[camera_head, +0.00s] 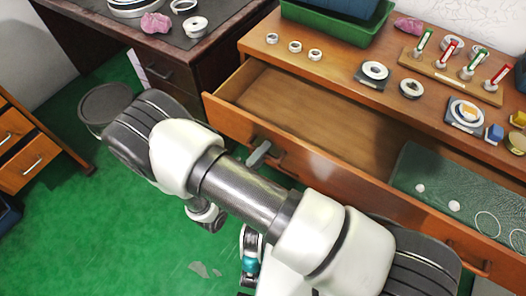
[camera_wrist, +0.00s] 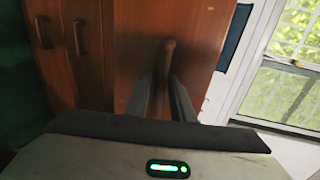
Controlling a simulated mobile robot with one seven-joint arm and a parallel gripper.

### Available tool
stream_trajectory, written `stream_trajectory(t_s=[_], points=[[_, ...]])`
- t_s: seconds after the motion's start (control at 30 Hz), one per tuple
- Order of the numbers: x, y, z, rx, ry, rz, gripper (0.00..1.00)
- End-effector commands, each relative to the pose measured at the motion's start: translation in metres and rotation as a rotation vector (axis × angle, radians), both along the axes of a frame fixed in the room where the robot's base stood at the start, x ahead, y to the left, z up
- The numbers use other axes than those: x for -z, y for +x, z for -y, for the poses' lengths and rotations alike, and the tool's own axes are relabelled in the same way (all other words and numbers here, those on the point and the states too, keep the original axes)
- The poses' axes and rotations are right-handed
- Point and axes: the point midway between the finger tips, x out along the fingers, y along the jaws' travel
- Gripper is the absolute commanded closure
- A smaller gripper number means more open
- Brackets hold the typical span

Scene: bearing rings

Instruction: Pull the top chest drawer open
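The top chest drawer (camera_head: 300,100) is pulled well out from the wooden chest (camera_head: 340,62) in the head view. Its left part is bare wood inside; a dark green mat lines its right part. My gripper (camera_head: 262,153) is at the left handle on the drawer front, partly hidden by my arm. In the wrist view the brown handle (camera_wrist: 166,60) stands between the two fingers of my gripper (camera_wrist: 161,80), which close in on both sides of it. The finger contact is small and dark in the picture.
The chest top carries rings, a green bin (camera_head: 330,24) and a pegged wooden rack (camera_head: 450,78). White pieces and rings lie on the drawer's mat (camera_head: 425,170). A dark table (camera_head: 150,55) stands at the left, with open green floor (camera_head: 100,230) below.

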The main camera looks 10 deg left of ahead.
Motion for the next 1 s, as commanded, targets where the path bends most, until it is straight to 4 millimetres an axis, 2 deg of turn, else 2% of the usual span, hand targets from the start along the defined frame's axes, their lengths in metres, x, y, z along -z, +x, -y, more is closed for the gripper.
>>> stream_trajectory(t_s=[0.27, 0.43, 0.57, 0.8, 1.0], points=[[0.000, 0.000, 0.000, 0.000, 0.000, 0.000, 0.78], [-0.003, -0.014, -0.006, -0.003, 0.001, -0.001, 0.78], [-0.009, -0.038, -0.015, -0.005, 0.002, -0.002, 0.78], [-0.020, -0.094, -0.035, -0.005, 0.003, -0.001, 0.78], [-0.028, -0.133, -0.049, -0.003, 0.002, -0.001, 0.78]])
